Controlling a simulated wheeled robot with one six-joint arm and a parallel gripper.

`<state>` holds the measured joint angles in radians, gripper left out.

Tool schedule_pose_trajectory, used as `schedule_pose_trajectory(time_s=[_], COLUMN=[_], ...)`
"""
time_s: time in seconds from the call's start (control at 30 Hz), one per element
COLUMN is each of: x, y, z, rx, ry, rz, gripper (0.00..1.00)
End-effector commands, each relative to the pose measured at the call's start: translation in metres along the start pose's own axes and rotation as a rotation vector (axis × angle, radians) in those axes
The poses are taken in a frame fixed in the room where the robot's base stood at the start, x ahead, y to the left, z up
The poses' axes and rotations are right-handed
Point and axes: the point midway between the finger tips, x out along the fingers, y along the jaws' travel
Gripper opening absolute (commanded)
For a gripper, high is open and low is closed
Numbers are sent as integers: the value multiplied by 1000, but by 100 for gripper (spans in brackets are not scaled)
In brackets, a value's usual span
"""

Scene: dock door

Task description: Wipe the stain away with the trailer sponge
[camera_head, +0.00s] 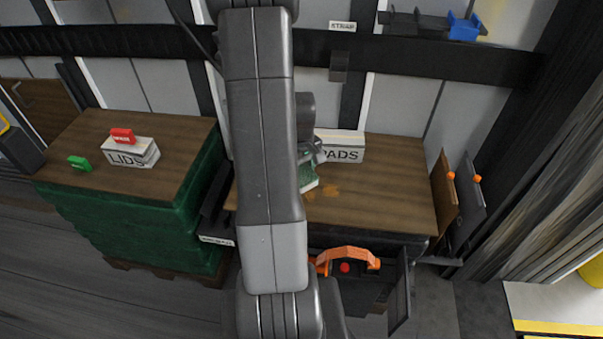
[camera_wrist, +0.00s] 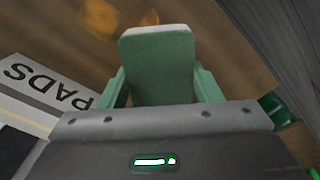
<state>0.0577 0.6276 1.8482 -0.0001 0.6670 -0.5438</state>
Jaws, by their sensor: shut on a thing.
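The trailer sponge (camera_wrist: 157,68) is a green block with a pale, whitish far edge. My gripper (camera_wrist: 160,88) is shut on it, one green finger on each side. In the head view the sponge (camera_head: 308,186) shows partly beside my arm, low over the wooden bench top (camera_head: 385,200). The stain is a set of orange-brown smudges (camera_head: 330,191) on the bench, just right of the sponge. In the wrist view the stain (camera_wrist: 100,17) lies beyond the sponge, up and to the left. Whether the sponge touches the wood is unclear.
A white PADS box (camera_head: 341,147) stands behind the sponge. Orange-knobbed panels (camera_head: 451,176) rise at the bench's right end. An orange-handled item (camera_head: 347,257) is below the front edge. A LIDS box (camera_head: 131,153) sits on the left stack. The bench's right part is clear.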

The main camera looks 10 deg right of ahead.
Motion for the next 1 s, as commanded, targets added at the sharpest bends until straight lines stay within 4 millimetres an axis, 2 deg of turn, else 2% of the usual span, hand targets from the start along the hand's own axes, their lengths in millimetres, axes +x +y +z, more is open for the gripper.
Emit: schedule_pose_trajectory(time_s=[0.1, 0.3, 1.0], x=[-15, -27, -27], y=[-1, -2, -1], z=[-2, -3, -1], rx=[0, 2, 24], ry=[1, 2, 1], rz=[1, 1, 1], gripper=[33, 33, 33])
